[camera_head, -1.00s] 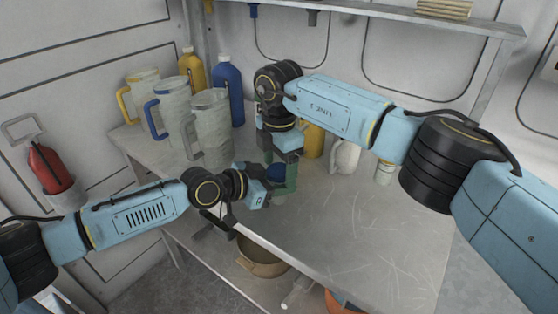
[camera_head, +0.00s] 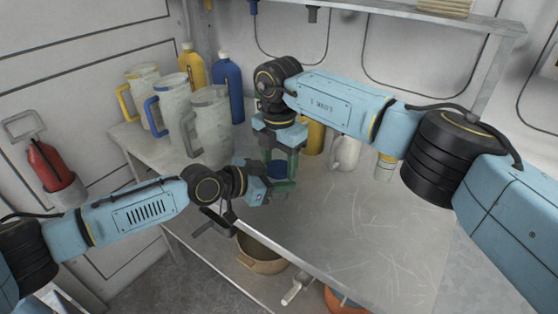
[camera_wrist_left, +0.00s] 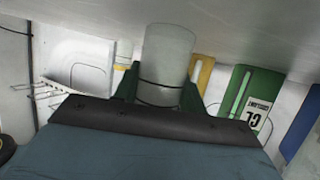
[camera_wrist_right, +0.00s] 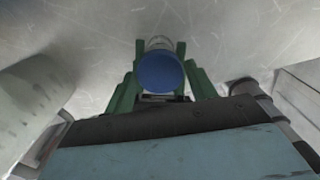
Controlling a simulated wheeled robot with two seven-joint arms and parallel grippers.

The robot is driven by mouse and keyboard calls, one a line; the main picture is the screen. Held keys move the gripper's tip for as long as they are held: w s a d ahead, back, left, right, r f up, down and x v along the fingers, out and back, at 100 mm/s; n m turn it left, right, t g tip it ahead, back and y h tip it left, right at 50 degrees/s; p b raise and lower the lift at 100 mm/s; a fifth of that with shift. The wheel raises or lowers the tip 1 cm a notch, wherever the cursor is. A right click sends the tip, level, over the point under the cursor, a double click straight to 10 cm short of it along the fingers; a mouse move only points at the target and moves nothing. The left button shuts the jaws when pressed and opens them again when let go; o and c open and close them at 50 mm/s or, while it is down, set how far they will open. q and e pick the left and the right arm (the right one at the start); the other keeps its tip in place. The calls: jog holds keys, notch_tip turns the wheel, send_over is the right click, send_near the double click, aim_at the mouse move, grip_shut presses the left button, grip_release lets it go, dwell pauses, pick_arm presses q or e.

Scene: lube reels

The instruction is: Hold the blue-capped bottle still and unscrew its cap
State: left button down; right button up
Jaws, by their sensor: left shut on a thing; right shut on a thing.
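The blue-capped bottle stands near the front edge of the bench (camera_head: 365,225). Its blue cap (camera_head: 278,169) shows between the green fingers of my right gripper (camera_head: 280,160), which points down from above and is shut on it. The right wrist view shows the round cap (camera_wrist_right: 160,72) from above, with green fingers on both sides. My left gripper (camera_head: 277,188) reaches in low from the left and is shut on the bottle's body. The left wrist view shows the pale grey body (camera_wrist_left: 167,55) between its fingers. The cap's thread is hidden.
Several large jugs (camera_head: 208,125) stand behind on the left, near a blue bottle (camera_head: 229,88) and a yellow bottle (camera_head: 192,70). A white bottle (camera_head: 345,152) stands behind my right arm. The bench's right front is clear. A tan pan (camera_head: 262,255) sits below.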

jog(key=o, duration=1.1)
jog(key=shift+r, duration=2.35)
jog(key=shift+c, duration=0.3)
notch_tip(320, 180, up, 3)
jog(key=m, duration=0.3)
jog(key=shift+f, duration=3.85)
jog(key=c, duration=1.2)
jog(key=shift+n, duration=1.5)
